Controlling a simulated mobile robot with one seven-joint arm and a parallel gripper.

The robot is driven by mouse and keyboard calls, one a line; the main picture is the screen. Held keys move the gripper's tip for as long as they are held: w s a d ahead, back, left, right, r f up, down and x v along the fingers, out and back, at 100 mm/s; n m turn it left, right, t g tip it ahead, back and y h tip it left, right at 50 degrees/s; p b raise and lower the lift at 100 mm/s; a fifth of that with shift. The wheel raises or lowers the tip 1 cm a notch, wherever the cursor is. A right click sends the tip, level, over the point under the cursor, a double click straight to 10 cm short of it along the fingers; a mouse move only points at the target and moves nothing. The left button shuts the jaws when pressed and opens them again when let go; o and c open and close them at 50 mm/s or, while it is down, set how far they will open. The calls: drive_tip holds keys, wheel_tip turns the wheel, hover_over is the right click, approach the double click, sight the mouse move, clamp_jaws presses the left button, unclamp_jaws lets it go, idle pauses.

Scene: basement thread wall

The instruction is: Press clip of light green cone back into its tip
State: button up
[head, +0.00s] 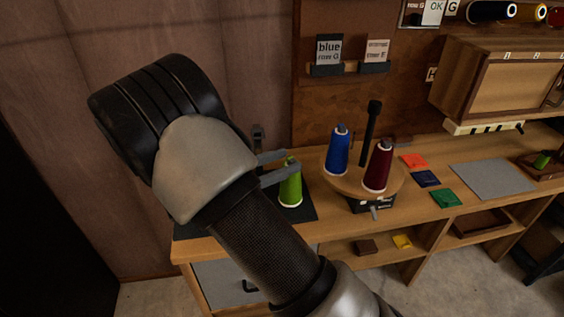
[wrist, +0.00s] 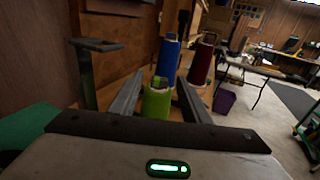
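The light green cone (head: 290,189) stands upright on a dark mat (head: 309,210) at the left end of the bench. A small green piece, perhaps its clip, shows at its grey tip; I cannot tell how far it is seated. My gripper (head: 275,168) is at the cone's upper part, its fingers apart. In the wrist view my gripper (wrist: 155,95) has one finger on each side of the light green cone (wrist: 157,103), with gaps visible; contact is not clear. My arm hides part of the bench's left end.
A blue cone (head: 337,152) and a dark red cone (head: 378,166) stand on a round wooden turntable (head: 350,184) to the right. A dark post (head: 371,132) rises behind them. Coloured swatches and a grey mat (head: 491,179) lie farther right. A dark bracket (wrist: 92,65) stands left of my fingers.

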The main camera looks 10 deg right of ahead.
drive_tip(key=f+p+v, duration=0.1)
drive_tip(key=p+v, duration=0.1)
drive_tip(key=v, duration=1.5)
drive_tip(key=s+d+r+m+g+y, duration=0.3)
drive_tip(key=d+r+m+g+y, duration=0.15)
drive_tip(key=d, duration=0.25)
drive_tip(key=s+d+r+m+g+y, duration=0.35)
drive_tip(key=d+m, duration=0.25)
drive_tip(key=d, duration=0.2)
drive_tip(key=s+d+r+m+t+y, duration=0.3)
drive_tip(key=s+r+m+t+y, duration=0.4)
drive_tip(key=s+m, duration=0.45)
wheel_tip(320, 180, up, 17)
drive_tip(key=y+p, duration=0.1)
drive_tip(key=p, duration=1.6)
drive_tip(key=shift+w+f+m+p, duration=0.2)
drive_tip(key=shift+w+m+p, duration=0.1)
drive_tip(key=shift+d, duration=0.1)
